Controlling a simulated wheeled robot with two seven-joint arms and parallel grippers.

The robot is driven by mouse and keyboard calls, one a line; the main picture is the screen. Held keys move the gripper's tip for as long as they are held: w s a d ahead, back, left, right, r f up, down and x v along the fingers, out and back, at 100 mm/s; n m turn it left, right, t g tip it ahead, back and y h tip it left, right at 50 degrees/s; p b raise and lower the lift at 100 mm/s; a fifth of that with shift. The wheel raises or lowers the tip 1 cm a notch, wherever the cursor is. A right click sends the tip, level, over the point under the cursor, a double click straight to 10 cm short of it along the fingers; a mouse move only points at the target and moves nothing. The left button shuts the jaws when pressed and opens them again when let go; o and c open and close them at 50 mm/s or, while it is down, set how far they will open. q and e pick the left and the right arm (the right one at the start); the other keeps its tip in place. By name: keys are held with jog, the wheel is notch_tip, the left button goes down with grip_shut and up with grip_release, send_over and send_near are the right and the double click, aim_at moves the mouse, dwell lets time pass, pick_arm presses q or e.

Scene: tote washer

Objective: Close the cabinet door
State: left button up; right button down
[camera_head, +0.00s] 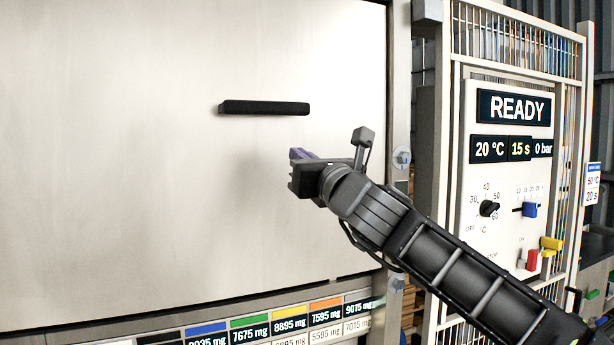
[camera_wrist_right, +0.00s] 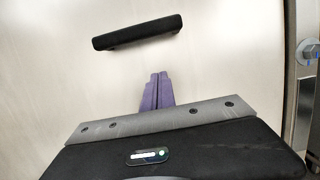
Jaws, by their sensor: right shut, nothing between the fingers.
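The cabinet door (camera_head: 130,150) is a large pale metal panel with a black horizontal bar handle (camera_head: 264,107). In the head view the door appears to lie flat in its frame, though I cannot tell whether it is fully shut. My right gripper (camera_head: 300,154) is shut and empty, below and a little right of the handle, apart from it. In the right wrist view, its purple fingers (camera_wrist_right: 157,92) are together and point at the door panel, with the handle (camera_wrist_right: 138,31) beyond them. I cannot tell whether the fingertips touch the panel. My left gripper is not in view.
A control panel (camera_head: 468,215) with a READY display, knob and coloured levers stands right of the door, beside a white wire fence (camera_head: 515,45). A strip of coloured labels (camera_head: 290,325) runs below the door. A bolted frame post (camera_head: 399,100) borders the door's right edge.

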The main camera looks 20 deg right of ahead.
jog(key=shift+b+v, duration=0.6)
jog(key=shift+v, duration=0.75)
jog(key=shift+a+r, duration=0.1)
